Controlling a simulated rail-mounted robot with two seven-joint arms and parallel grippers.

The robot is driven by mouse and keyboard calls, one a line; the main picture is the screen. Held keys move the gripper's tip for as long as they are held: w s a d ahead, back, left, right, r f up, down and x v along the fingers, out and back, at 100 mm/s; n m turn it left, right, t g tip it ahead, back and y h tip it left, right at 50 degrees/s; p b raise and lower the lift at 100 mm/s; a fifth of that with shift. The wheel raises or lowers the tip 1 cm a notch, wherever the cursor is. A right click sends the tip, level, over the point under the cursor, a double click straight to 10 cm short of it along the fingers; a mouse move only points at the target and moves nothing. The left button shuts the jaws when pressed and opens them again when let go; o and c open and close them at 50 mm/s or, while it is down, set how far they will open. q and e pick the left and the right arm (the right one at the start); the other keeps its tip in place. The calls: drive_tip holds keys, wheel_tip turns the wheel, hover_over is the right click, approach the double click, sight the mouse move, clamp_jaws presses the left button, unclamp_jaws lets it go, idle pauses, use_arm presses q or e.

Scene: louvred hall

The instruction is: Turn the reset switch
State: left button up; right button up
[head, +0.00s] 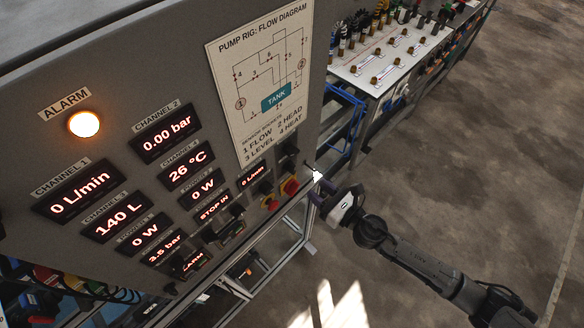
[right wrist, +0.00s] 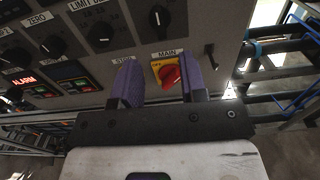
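I cannot read a reset label in either view. In the right wrist view, the panel carries several black rotary knobs, one under a ZERO label (right wrist: 52,46), one under a LIMIT label (right wrist: 100,36) and one above the MAIN label (right wrist: 158,17). A red main switch (right wrist: 170,76) on a yellow plate appears between my right fingers. My right gripper (right wrist: 161,82) has its purple fingers apart, with nothing visibly held; contact cannot be told. In the head view my right gripper (head: 317,182) is at the panel's lower right edge, beside the red switch (head: 290,186). My left gripper is not in view.
The grey panel (head: 150,70) has a lit orange alarm lamp (head: 84,124), red readouts and a flow diagram (head: 262,75). A small black lever (right wrist: 209,55) sits right of the main switch. Blue tubing (head: 352,118) and a bench (head: 385,62) lie beyond; floor at right is clear.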

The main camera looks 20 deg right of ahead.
sight(295, 171)
drive_tip(key=shift+p+x, duration=0.3)
drive_tip(key=shift+x, duration=3.8)
drive_tip(key=shift+a, duration=0.1)
drive_tip(key=shift+x, duration=0.85)
clamp_jaws()
